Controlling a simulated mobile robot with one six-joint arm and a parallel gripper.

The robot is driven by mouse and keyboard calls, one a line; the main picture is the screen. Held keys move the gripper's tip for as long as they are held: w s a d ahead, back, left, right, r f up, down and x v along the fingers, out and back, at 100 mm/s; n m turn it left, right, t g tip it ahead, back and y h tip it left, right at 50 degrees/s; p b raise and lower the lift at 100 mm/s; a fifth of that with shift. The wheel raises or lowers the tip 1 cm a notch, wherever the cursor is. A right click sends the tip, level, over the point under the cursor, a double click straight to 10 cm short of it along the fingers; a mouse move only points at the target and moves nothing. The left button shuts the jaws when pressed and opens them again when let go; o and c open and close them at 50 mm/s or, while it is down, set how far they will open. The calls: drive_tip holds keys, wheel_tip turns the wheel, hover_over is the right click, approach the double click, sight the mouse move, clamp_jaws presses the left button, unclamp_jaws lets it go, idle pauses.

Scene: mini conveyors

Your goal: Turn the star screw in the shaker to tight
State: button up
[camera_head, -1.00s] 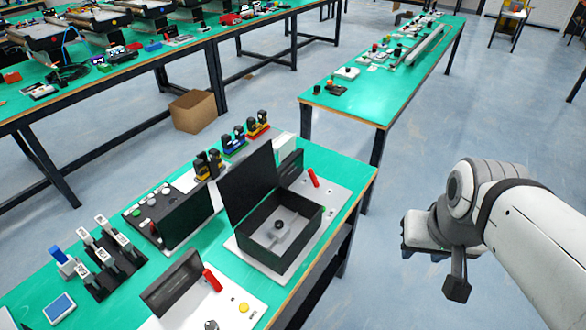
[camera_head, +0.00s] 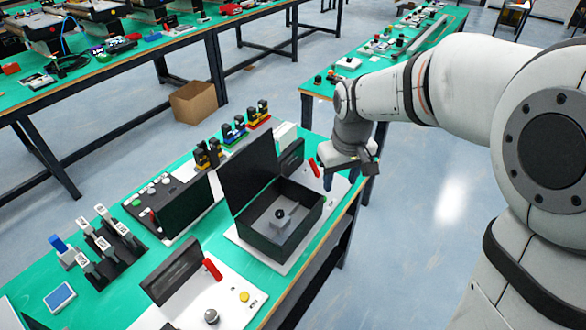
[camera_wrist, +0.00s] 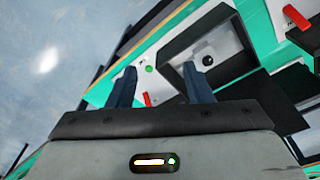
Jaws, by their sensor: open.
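The shaker (camera_head: 262,240) is an open black box on a white plate, with its dark lid raised, on the near green table. The star screw shows as a small dark knob (camera_head: 280,213) on a grey block inside the box. In the wrist view the knob (camera_wrist: 208,61) lies just right of and beyond the right finger. My gripper (camera_head: 328,182) is above the table's right edge, right of the box and apart from it. In the wrist view its two blue fingers (camera_wrist: 160,78) are spread with nothing between them. Whether the screw is tight cannot be told.
A red lever (camera_head: 315,167) stands beside the box; another red lever (camera_head: 212,269) and a yellow button (camera_head: 244,297) are on the nearer white plate. The raised black lid (camera_head: 248,182) is a tall obstacle. A cardboard box (camera_head: 193,103) is on the floor.

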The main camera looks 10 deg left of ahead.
sight(280, 212)
drive_tip(key=w+a+f+n, duration=0.1)
drive_tip(key=a+f, duration=0.2)
drive_tip(key=a, duration=0.2)
drive_tip(key=w+a+f+n, duration=0.1)
drive_tip(key=a+f, duration=0.3)
drive_tip(key=a, duration=0.1)
drive_tip(key=w+a+f+n+g, duration=0.1)
drive_tip(key=a+f+n, duration=0.1)
drive_tip(key=a+f, duration=0.2)
drive_tip(key=shift+w+a, duration=0.4)
drive_tip(key=shift+a, duration=0.2)
wheel_tip(280, 212, down, 8)
drive_tip(key=shift+r+p, duration=0.1)
drive_tip(key=shift+p, duration=0.25)
drive_tip(key=shift+a, duration=0.15)
drive_tip(key=c, duration=1)
